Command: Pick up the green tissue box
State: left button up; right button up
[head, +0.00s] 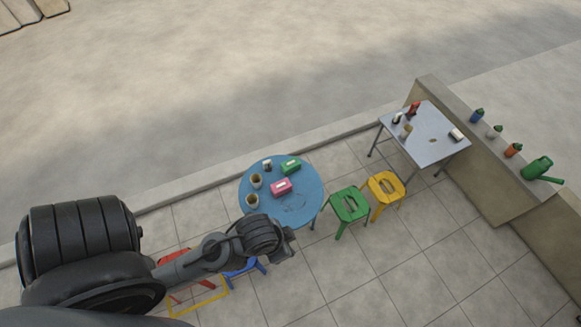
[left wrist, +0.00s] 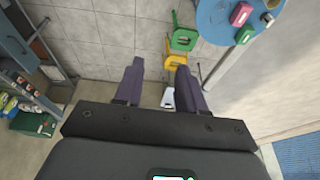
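The green tissue box (head: 291,167) lies on the round blue table (head: 308,188), near its far edge in the head view. It also shows at the upper right of the left wrist view (left wrist: 244,35). A pink tissue box (head: 282,186) is beside it. My left gripper (left wrist: 158,62) is open and empty, its two purple fingers spread apart over the paved floor, away from the box. In the head view, my left arm's end is at the table's near edge and its fingers cannot be made out. My right gripper is not in view.
Cups (head: 256,181) stand on the blue table. Green (head: 349,205) and yellow (head: 386,187) stools are right of it; red and blue stools are partly behind my arm. A grey table (head: 428,139) with bottles stands by a low wall (head: 490,165). Tiled floor lies open at lower right.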

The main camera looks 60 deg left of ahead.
pick_arm(q)
jog(key=shift+a, duration=0.1)
jog(key=o, duration=0.7)
jog(key=shift+c, duration=0.2)
jog(key=o, duration=0.5)
